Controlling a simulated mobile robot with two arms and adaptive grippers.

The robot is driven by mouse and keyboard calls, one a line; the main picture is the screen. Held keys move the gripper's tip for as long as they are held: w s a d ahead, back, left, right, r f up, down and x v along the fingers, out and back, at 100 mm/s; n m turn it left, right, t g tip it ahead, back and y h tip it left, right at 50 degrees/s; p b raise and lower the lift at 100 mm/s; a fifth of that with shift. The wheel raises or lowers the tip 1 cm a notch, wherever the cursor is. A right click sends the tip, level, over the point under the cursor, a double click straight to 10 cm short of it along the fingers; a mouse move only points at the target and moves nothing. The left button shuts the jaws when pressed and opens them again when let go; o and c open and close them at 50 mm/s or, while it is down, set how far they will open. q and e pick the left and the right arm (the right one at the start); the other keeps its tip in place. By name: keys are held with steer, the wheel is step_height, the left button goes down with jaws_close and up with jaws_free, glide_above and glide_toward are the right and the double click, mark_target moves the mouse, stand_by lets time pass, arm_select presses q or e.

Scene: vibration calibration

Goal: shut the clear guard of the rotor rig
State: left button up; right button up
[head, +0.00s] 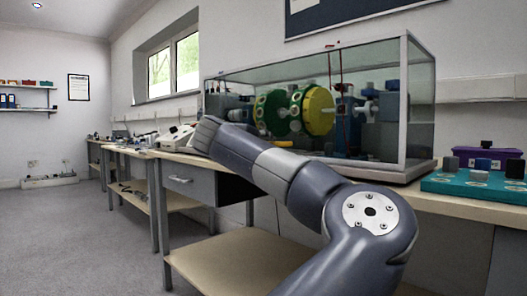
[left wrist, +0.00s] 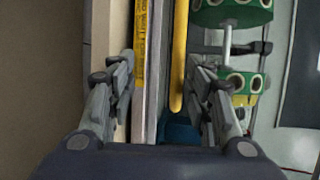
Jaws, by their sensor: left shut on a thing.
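The rotor rig is a long case with clear panels in grey frames, standing on the bench in the head view. Its clear guard (head: 372,66) spans the front, over green and yellow rotor discs (head: 318,110). I cannot tell whether a gap remains at its edge. My left arm reaches across the front to the case's lower left, hiding the fingers there. In the left wrist view, my left gripper (left wrist: 164,72) has its fingers either side of a grey frame bar and a yellow bar (left wrist: 179,50), shut on part of the guard. My right gripper is not in view.
A teal tray (head: 475,187) with several blocks and a purple bin (head: 488,158) stand right of the rig. A pale instrument (head: 178,137) sits to its left. The bench (head: 455,206) has a lower shelf (head: 235,262). Open floor (head: 75,235) lies left.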

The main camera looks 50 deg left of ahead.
arm_select(q)
steer(key=v, duration=1)
steer(key=shift+s, duration=0.35)
steer(key=shift+a, duration=0.15)
